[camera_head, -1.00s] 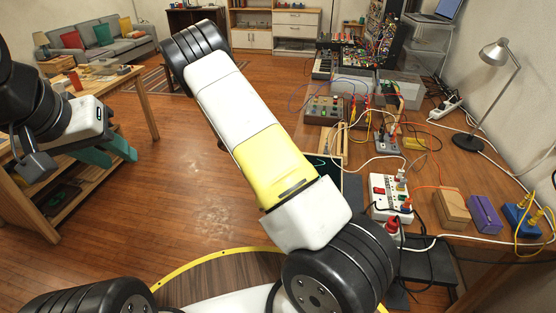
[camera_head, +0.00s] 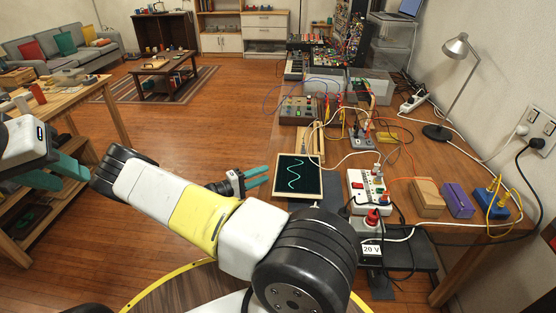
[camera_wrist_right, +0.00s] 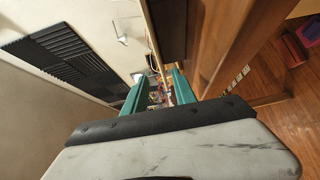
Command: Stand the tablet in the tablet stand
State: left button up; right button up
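The tablet (camera_head: 297,176), a dark screen with a pale wavy trace in a light wooden frame, lies on the desk near its left edge. Just behind it is a light wooden piece (camera_head: 311,141) that may be the tablet stand; it is partly hidden and I cannot be sure. My right gripper (camera_head: 262,176) is open and empty, its teal fingers just left of the tablet and apart from it. In the right wrist view its fingers (camera_wrist_right: 158,92) are spread with nothing held. My left gripper (camera_head: 62,174) is open and empty at the far left.
On the desk (camera_head: 402,165) are a white power strip (camera_head: 368,192), a wooden block (camera_head: 428,197), a purple block (camera_head: 458,200), a lamp (camera_head: 455,50) and loose cables. A wooden side table (camera_head: 95,92) stands left. The floor between is open.

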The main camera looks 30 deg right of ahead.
aim_at(279, 167)
jog(key=shift+w+d+f, duration=0.15)
jog(key=shift+d, duration=0.35)
jog(key=d, duration=0.6)
jog(key=shift+w+d+f, duration=0.1)
jog(key=shift+w+d, duration=0.25)
jog(key=shift+d, duration=0.05)
grip_shut()
dwell(0.7)
